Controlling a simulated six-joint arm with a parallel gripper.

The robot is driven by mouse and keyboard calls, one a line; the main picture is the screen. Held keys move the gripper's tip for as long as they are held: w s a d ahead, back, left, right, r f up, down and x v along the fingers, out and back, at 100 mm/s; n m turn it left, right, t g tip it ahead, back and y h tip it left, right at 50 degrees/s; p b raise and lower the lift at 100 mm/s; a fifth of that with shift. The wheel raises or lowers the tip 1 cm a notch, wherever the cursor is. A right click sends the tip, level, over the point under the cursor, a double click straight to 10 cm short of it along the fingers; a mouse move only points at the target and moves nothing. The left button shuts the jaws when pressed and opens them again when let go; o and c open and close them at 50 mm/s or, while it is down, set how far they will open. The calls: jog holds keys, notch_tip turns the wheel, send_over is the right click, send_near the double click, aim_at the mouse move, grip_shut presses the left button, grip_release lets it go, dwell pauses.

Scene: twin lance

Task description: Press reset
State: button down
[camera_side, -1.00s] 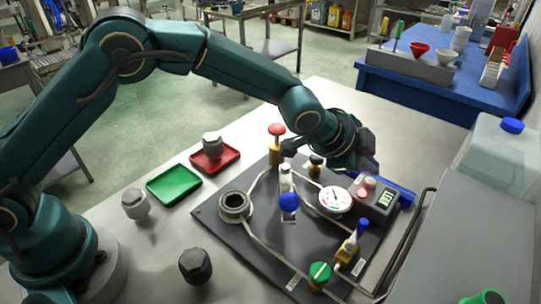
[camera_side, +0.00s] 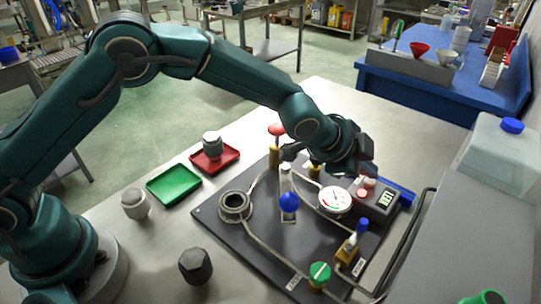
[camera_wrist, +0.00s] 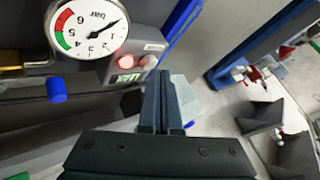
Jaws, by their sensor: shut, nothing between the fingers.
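The grey control box (camera_side: 378,200) with a small display stands at the right of the dark panel, beside the round pressure gauge (camera_side: 336,200). On its top are a red-lit round part (camera_wrist: 124,61) and a paler round button (camera_wrist: 148,62). No reset label is readable. My gripper (camera_side: 370,176) is shut and empty, just above the back of the box. In the wrist view its closed fingers (camera_wrist: 161,80) point toward the box, close to the pale button. I cannot tell whether they touch it. The gauge (camera_wrist: 90,28) shows its needle near 1.
A blue edge (camera_side: 402,190) lies behind the box. A black rail (camera_side: 410,245) runs to its right. Green (camera_side: 174,186) and red trays lie left.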

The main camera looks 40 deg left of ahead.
jog(key=shift+f, duration=0.45)
dwell(0.3)
dwell(0.3)
jog(key=shift+r, duration=0.85)
jog(key=shift+r, duration=2.55)
